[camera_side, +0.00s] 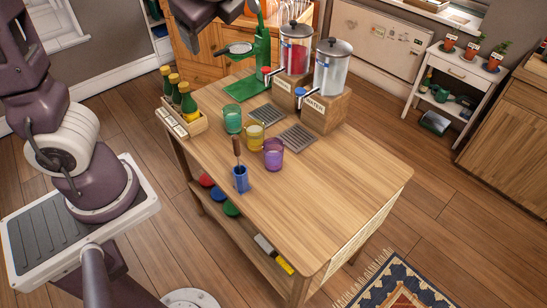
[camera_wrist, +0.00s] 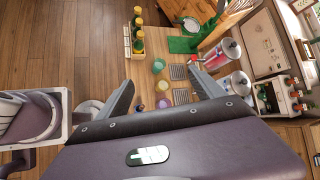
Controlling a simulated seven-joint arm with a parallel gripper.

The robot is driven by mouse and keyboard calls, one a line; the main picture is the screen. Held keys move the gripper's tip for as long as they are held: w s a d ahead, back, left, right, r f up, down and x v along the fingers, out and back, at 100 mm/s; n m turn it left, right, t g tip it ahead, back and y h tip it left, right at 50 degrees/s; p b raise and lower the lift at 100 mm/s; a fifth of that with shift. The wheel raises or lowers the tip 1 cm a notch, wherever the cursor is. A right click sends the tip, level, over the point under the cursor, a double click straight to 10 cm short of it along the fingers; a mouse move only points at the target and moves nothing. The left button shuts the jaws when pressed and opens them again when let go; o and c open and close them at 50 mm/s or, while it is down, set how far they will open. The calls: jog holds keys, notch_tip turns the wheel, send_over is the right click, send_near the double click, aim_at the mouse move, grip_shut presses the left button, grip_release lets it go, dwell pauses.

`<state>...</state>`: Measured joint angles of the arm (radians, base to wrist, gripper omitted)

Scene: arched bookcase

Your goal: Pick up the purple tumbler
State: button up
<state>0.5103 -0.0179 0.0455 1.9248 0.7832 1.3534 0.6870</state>
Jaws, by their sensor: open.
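The purple tumbler (camera_side: 273,155) stands upright on the wooden table, at the near end of a short row with a yellow tumbler (camera_side: 255,138) and a green tumbler (camera_side: 232,120). In the wrist view the purple tumbler (camera_wrist: 163,103) shows low between my fingers, partly cut off by the gripper body. My gripper (camera_wrist: 160,78) is open and empty, high above the table and well apart from the tumbler. In the side view only part of my arm's end shows at the top edge; the fingertips are not clear there.
A blue cup (camera_side: 241,180) with an upright wooden-handled tool stands left of the purple tumbler. Two drink dispensers (camera_side: 326,90) and drip trays (camera_side: 298,138) are behind it. A bottle crate (camera_side: 186,122) and a green press (camera_side: 258,70) stand farther back. The table's right front is clear.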

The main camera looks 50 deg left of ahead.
aim_at(275, 159)
jog(key=w+d+m+t+y, duration=0.35)
jog(key=w+d+m, duration=0.25)
jog(key=w+m, duration=0.25)
jog(key=shift+m+t, duration=0.25)
jog(key=f, duration=1.2)
jog(key=w+f, duration=0.1)
jog(key=f, duration=2.5)
jog(key=shift+w+d+f, duration=0.1)
jog(key=shift+w, duration=0.05)
jog(key=x, duration=0.6)
jog(key=shift+s+a+f, duration=0.1)
jog(key=shift+s+a, duration=0.15)
jog(key=shift+a, duration=0.05)
jog(key=shift+w+a+f, duration=0.1)
jog(key=shift+w+a, duration=0.1)
jog(key=shift+a, duration=0.05)
jog(key=c, duration=1.6)
